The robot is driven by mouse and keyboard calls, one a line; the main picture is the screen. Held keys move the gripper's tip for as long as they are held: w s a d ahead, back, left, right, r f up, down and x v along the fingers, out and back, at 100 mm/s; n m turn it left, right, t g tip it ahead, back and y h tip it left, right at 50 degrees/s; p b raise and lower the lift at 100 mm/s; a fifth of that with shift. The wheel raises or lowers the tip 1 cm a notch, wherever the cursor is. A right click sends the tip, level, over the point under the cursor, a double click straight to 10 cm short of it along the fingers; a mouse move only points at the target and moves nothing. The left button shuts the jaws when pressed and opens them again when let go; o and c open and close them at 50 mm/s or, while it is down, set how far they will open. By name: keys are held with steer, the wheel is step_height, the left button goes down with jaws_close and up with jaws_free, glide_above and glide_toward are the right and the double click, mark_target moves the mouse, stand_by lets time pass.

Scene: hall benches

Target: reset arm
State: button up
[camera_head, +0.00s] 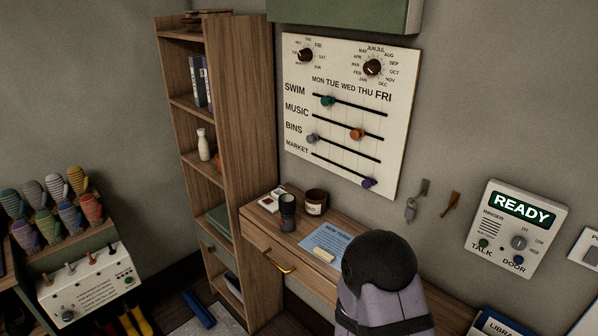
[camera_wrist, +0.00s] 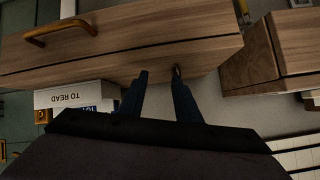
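My gripper (camera_wrist: 160,74) shows in the wrist view as two dark blue fingers with a gap between them, and nothing is seen held in the gap. The fingertips are in front of the wooden drawer front (camera_wrist: 130,55), near its lower edge in the picture; I cannot tell whether they touch it. In the head view my arm's dark rounded joint and grey-purple link stand in front of the wooden desk (camera_head: 455,312) and cover part of it. My fingers are hidden in that view.
The desk holds a dark cup-like object (camera_head: 288,212), a brown jar (camera_head: 315,202) and a blue sheet (camera_head: 333,243). The drawer has a brass handle (camera_head: 279,262). A tall shelf (camera_head: 250,130) stands left. A slider board (camera_head: 345,115) and READY panel (camera_head: 516,229) hang on the wall.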

steer(key=s+a+r+n+g+y+b, duration=0.25)
steer(key=a+n+y, duration=0.5)
steer(key=a, duration=0.45)
steer(key=s+d+r+n+g+b, duration=0.1)
steer(key=s+r+n+g, duration=0.15)
steer(key=s, duration=0.45)
steer(key=s+d+r+n+g, duration=0.1)
steer(key=s+r+n+g, duration=0.15)
steer(key=s, duration=0.45)
step_height(320, 180, down, 14)
steer(key=b, duration=1.3)
steer(key=shift+o, duration=0.6)
steer(key=shift+g+y, duration=0.25)
